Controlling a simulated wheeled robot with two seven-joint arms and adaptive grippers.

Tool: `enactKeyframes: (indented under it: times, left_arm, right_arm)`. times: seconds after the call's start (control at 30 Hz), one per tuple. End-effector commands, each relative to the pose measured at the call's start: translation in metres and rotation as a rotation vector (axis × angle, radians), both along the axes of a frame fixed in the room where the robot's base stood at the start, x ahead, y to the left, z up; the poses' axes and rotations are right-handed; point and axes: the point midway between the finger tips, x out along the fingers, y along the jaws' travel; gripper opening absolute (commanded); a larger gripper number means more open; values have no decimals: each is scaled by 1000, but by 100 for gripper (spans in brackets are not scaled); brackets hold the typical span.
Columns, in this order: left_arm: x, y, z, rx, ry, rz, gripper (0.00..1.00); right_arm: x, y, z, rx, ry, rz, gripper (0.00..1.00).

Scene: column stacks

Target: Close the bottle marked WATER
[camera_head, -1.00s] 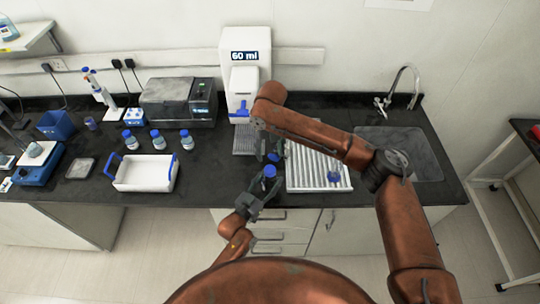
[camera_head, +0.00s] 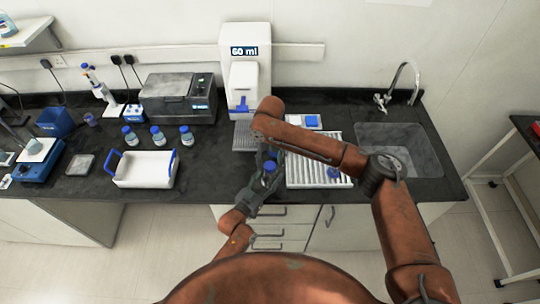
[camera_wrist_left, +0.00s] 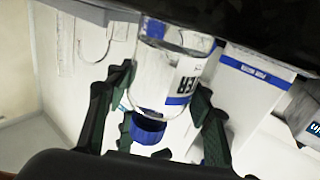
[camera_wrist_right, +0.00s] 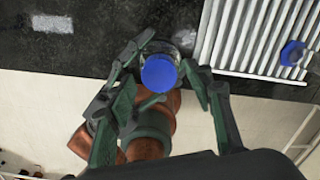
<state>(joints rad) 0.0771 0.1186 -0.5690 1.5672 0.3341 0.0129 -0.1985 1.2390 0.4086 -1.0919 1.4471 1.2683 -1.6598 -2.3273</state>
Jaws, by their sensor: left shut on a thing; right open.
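My left gripper (camera_head: 262,188) is shut on a clear bottle (camera_wrist_left: 172,68) held above the counter's front edge. In the head view my right arm partly hides this gripper.
A white ribbed rack (camera_head: 310,174) with another blue-capped item (camera_head: 333,172) lies right of the bottle. A dispenser (camera_head: 246,75) reading 60 ml stands behind. A white tray (camera_head: 145,183) and several blue-capped bottles (camera_head: 158,135) stand left. The sink (camera_head: 400,150) is far right.

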Motion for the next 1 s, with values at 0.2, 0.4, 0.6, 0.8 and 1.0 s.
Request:
enactKeyframes:
  times: [0.2,0.4,0.6,0.8,1.0]
  left_arm:
    - [0,0,0,0,0,0,0]
    - [0,0,0,0,0,0,0]
    - [0,0,0,0,0,0,0]
    - [0,0,0,0,0,0,0]
    - [0,0,0,0,0,0,0]
  right_arm:
    - [0,0,-16,0,-1,1,48]
    - [0,0,-18,1,-2,1,48]
    - [0,0,-17,1,-2,1,41]
    - [0,0,-17,1,-2,0,28]
    - [0,0,-17,1,-2,0,14]
